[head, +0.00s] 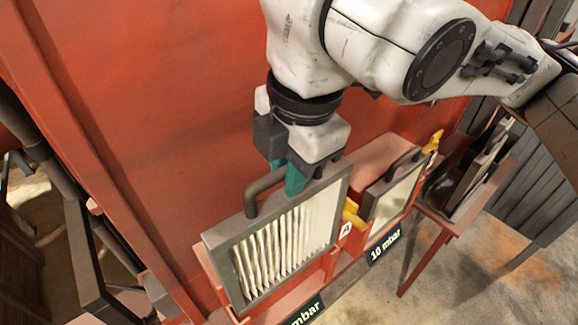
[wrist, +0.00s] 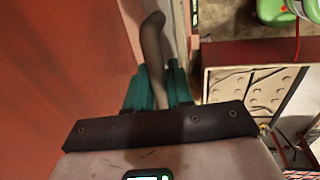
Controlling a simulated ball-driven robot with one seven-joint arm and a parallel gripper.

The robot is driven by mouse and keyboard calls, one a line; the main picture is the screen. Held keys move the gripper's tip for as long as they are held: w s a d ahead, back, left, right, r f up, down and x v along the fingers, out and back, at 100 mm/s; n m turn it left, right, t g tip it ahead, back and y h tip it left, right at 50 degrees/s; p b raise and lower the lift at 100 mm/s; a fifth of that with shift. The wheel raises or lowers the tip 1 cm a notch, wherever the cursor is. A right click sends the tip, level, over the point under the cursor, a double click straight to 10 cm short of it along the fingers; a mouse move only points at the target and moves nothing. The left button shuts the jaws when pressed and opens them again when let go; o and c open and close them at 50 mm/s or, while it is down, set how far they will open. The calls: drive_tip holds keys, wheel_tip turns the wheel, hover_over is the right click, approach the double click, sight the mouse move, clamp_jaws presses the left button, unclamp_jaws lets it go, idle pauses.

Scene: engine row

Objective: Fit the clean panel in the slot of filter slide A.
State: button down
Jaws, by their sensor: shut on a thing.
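The clean panel (head: 272,252), with pale pleats in a grey frame, stands slightly tilted at the left red slide (head: 205,268). My gripper (head: 290,178) is shut with its teal fingers on the panel's dark bar handle (head: 262,190). In the wrist view, the handle (wrist: 153,52) runs between the teal fingers (wrist: 158,88). The panel covers most of the left slide and its slot. I cannot tell whether its lower edge is in the slot. The slide's letter is not legible.
A second slide (head: 370,243) marked "10 mbar" stands to the right, holding a panel with a handle. Yellow latches (head: 353,214) are beside the slides. A tall orange-red wall (head: 150,90) rises close behind. A rack (head: 465,185) with dark panels stands further right.

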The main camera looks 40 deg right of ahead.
sight(289, 241)
drive_tip(key=shift+f+b, duration=7.75)
drive_tip(key=shift+f, duration=0.25)
drive_tip(key=c, duration=0.9)
unclamp_jaws()
